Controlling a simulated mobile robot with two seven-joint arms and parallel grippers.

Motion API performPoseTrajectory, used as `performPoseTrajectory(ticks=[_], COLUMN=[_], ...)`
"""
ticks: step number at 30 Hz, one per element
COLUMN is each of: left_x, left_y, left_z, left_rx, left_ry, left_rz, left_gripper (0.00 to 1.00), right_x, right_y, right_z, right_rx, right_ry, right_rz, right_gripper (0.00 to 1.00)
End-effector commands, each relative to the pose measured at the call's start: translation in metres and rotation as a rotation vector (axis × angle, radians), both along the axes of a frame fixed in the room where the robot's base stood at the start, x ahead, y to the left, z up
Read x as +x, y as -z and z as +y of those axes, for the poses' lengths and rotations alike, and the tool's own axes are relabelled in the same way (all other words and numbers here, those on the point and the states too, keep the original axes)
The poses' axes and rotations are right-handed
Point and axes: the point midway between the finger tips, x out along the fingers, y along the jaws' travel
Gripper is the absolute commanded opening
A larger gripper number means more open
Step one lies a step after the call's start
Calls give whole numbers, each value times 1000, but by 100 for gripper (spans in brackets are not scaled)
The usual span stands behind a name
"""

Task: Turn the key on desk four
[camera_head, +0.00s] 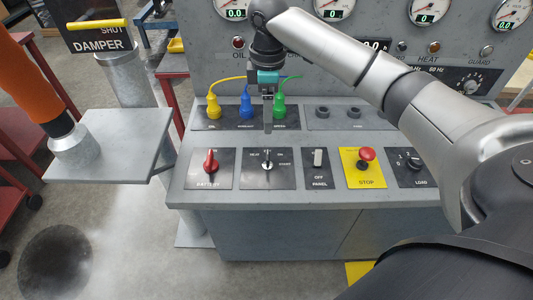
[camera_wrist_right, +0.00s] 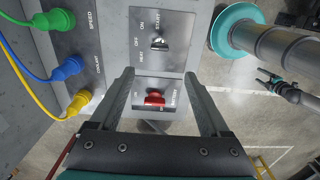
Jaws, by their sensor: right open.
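The key (camera_head: 267,164) stands in a dark switch plate (camera_head: 282,179) on the sloping front of the grey desk, second from the left. It also shows in the right wrist view as a small silver key (camera_wrist_right: 159,43) on its plate, beyond the fingertips. My right gripper (camera_head: 267,128) is open and empty, pointing down above and behind the key, apart from it. In the wrist view its fingers (camera_wrist_right: 159,76) stand wide apart, with the red battery switch (camera_wrist_right: 154,99) seen between them. My left gripper is not in view.
Yellow (camera_head: 213,110), blue (camera_head: 246,106) and green (camera_head: 279,108) cable plugs stand behind the switches, close to my gripper. Right of the key are a panel switch (camera_head: 318,158), a red stop button (camera_head: 367,155) and a load switch (camera_head: 414,162). The gauge panel rises behind.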

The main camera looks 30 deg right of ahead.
Motion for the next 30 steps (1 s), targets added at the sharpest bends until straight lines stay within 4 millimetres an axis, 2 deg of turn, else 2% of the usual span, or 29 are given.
performPoseTrajectory(ticks=[5,21,25,30], left_x=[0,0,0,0], left_y=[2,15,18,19], left_z=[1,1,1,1], left_rx=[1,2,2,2], left_ry=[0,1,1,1], left_rz=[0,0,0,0], left_gripper=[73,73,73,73], right_x=[-1,-1,-1,0], right_y=[15,125,141,150], right_z=[-1,0,-1,0], right_rx=[0,0,-1,-1], right_ry=[0,1,0,-1], right_rz=[5,4,2,1], right_gripper=[80,80,80,80])
